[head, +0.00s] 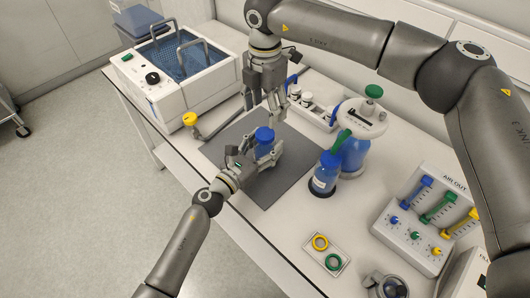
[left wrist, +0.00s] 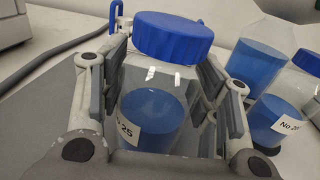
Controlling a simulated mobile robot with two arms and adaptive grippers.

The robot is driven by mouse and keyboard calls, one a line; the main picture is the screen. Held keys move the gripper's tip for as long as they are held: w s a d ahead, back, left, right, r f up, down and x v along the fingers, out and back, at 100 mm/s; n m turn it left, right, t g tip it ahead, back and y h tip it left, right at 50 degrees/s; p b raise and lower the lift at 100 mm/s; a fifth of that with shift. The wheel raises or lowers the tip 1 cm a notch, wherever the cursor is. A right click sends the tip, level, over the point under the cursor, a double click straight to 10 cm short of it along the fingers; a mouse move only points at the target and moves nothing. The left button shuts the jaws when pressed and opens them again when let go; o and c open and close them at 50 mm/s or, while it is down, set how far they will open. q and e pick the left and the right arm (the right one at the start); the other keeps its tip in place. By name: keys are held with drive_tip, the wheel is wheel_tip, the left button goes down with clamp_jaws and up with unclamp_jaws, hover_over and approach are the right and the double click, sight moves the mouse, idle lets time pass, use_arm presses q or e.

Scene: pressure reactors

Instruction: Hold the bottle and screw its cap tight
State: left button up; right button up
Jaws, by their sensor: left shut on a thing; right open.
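The bottle (left wrist: 155,100) is clear, holds blue liquid and has a white label reading "25". Its blue cap (head: 265,134) sits on its neck and also shows large in the left wrist view (left wrist: 172,38). I cannot tell how tight the cap is. My left gripper (head: 253,156) is shut around the bottle's body, with a finger on each side. The bottle stands upright over the dark grey mat (head: 286,182); its base is hidden. My right gripper (head: 265,109) is open and points down just above the cap, apparently empty.
A water bath (head: 172,95) stands at the back left. Right of the mat are a blue-liquid bottle (head: 324,173) and a larger vessel (head: 355,152). A rack of small vials (head: 308,101) stands behind. Yellow and green rings (head: 326,252) and a valve panel (head: 425,222) lie further right.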

drive_tip(key=n, duration=1.3)
drive_tip(key=shift+n, duration=0.3)
drive_tip(key=n, duration=0.4)
drive_tip(key=shift+n, duration=0.3)
drive_tip(key=n, duration=0.4)
drive_tip(key=shift+n, duration=0.4)
drive_tip(key=n, duration=0.4)
drive_tip(key=shift+n, duration=0.3)
drive_tip(key=n, duration=0.8)
